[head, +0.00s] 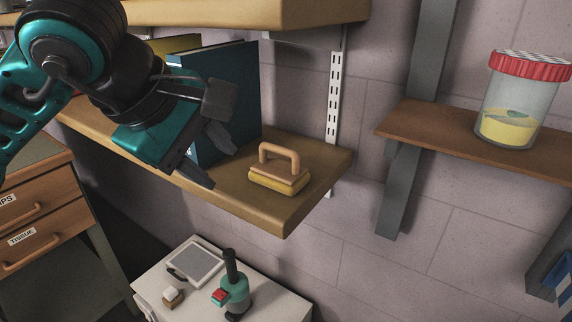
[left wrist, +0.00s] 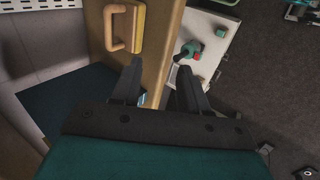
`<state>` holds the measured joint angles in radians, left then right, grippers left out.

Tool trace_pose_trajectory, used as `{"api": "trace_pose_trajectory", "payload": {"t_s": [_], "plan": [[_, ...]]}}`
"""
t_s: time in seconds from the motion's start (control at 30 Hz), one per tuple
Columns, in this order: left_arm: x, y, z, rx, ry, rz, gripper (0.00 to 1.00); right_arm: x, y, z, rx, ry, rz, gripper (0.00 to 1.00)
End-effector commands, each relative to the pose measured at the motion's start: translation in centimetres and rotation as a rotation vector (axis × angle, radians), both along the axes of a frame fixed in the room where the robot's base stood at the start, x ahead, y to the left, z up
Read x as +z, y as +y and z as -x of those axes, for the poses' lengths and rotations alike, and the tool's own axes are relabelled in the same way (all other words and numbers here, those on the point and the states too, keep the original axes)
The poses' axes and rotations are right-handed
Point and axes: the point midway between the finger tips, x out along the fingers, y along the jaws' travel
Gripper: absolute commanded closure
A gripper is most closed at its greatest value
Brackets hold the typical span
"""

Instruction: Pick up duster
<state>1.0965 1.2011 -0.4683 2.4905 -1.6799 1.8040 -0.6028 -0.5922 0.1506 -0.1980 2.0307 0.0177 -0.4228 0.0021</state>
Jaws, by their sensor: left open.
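The duster (head: 279,170) has a tan arched handle on a wooden block with a yellow pad below. It sits upright on the wooden shelf (head: 290,215) near its right end. In the left wrist view the duster (left wrist: 127,28) lies ahead of my fingers, at the upper left. My left gripper (head: 210,160) is open and empty, to the left of the duster and apart from it. In the left wrist view its two fingers (left wrist: 160,82) are spread, with the shelf edge showing beyond them. My right gripper is in neither view.
Dark teal books (head: 235,85) stand on the shelf behind my left gripper. Another shelf (head: 270,12) is above. A red-lidded jar (head: 520,105) stands on a right-hand shelf (head: 425,125). Below is a white cabinet (head: 275,300) with a teal device (head: 235,292) on top.

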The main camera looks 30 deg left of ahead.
Motion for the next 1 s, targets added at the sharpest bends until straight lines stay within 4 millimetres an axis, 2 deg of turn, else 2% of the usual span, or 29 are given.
{"api": "trace_pose_trajectory", "payload": {"t_s": [0.03, 0.3, 0.37, 0.6, 0.7, 0.9, 1.0], "plan": [[0.6, -0.1, -0.3, 0.001, 0.006, 0.001, 0.56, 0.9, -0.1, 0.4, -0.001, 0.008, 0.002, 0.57], [0.6, -0.3, -1.8, -0.003, 0.008, 0.000, 0.56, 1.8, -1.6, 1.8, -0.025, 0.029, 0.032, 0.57], [0.3, -0.7, -3.3, -0.006, 0.003, 0.008, 0.56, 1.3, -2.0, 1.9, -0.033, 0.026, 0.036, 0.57], [0.2, -1.4, -8.5, -0.005, 0.003, 0.007, 0.56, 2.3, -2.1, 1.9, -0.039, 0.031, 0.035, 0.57], [0.1, -1.6, -10.0, -0.004, 0.004, 0.006, 0.56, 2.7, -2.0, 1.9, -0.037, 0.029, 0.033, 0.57], [-0.1, -1.7, -11.4, -0.005, 0.004, 0.003, 0.56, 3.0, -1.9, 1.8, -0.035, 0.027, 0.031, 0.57], [-0.9, -1.8, -11.9, -0.004, 0.006, 0.004, 0.56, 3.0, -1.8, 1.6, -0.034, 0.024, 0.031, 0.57]]}}
